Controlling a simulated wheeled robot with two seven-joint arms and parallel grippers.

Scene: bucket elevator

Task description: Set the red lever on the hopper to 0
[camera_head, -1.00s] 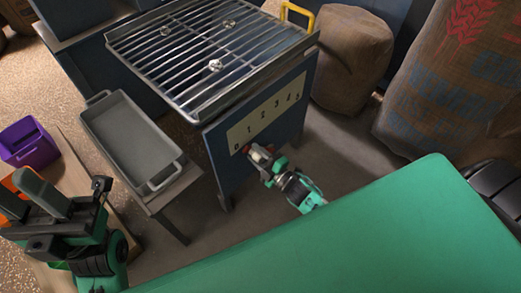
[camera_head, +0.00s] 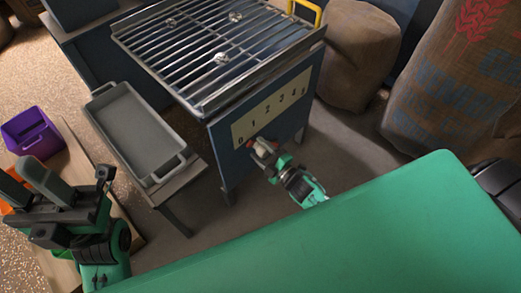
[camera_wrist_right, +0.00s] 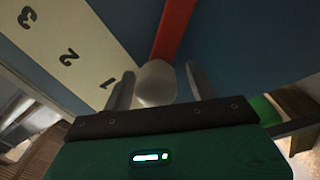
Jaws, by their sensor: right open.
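The blue hopper (camera_head: 228,166) carries a pale number scale (camera_head: 271,107) marked 0 to 5 on its side panel. The red lever (camera_wrist_right: 175,28) runs down to a white knob (camera_wrist_right: 155,82) in the right wrist view. My right gripper (camera_head: 262,147) is at the panel just below the 0 and 1 marks. Its two fingers (camera_wrist_right: 159,85) stand open on either side of the knob, and I cannot tell if they touch it. The lever's exact setting is hard to read because the gripper covers it. My left gripper (camera_head: 28,182) is open and empty at the left.
A metal grate (camera_head: 200,92) with several small shiny pieces tops the hopper. A grey tray (camera_head: 135,130) sits on a stand beside it. A purple bin (camera_head: 33,133) is at far left. Sacks (camera_head: 350,60) stand behind right. A green surface (camera_head: 330,235) fills the front.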

